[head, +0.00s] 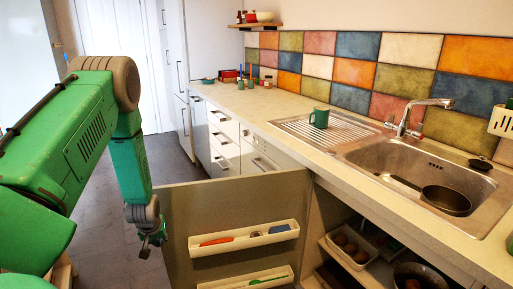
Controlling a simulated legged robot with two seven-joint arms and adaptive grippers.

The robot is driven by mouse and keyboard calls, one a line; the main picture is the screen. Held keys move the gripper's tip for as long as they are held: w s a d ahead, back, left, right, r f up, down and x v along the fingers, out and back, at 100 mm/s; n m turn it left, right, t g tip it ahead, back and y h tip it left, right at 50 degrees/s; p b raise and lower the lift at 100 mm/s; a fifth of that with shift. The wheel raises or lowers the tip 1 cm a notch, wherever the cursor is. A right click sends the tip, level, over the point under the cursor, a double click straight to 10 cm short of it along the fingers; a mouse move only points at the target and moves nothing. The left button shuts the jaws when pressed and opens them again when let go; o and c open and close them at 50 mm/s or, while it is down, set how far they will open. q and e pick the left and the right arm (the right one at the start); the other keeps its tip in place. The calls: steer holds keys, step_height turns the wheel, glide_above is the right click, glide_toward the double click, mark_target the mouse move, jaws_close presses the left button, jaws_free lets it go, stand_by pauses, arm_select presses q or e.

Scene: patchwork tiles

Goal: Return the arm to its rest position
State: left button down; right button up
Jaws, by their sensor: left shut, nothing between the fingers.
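My left arm (75,140) is green with grey joints and comes in from the left. It is raised and bent, with its forearm hanging down. My left gripper (147,250) is at the lower end, shut and empty. It hangs just left of the open cabinet door (180,225); I cannot tell whether it touches the door. My right gripper is not in view.
The open door carries two white racks (245,239) with small items. Behind it, the cabinet holds a tray (348,246) of round brown things. A green mug (320,117) stands by the sink (400,165), which holds a dark pan (446,200). Floor (95,205) behind the gripper is clear.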

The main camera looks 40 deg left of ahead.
arm_select(q)
steer(key=d+f+m+h, duration=0.1)
steer(key=d+m, duration=0.2)
steer(key=d, duration=0.8)
steer(key=d+f+m, duration=0.2)
steer(key=d+m, duration=0.1)
steer(key=d, duration=0.9)
steer(key=s+d+m+g+h, duration=0.1)
steer(key=s+d+m, duration=0.4)
steer(key=s+d, duration=0.8)
steer(key=d+h, duration=0.1)
steer(key=d, duration=0.2)
steer(key=shift+f+m+g, duration=0.2)
steer(key=shift+m+g, duration=0.1)
steer(key=shift+g, duration=0.1)
steer(key=shift+d, duration=0.25)
steer(key=shift+a, duration=0.15)
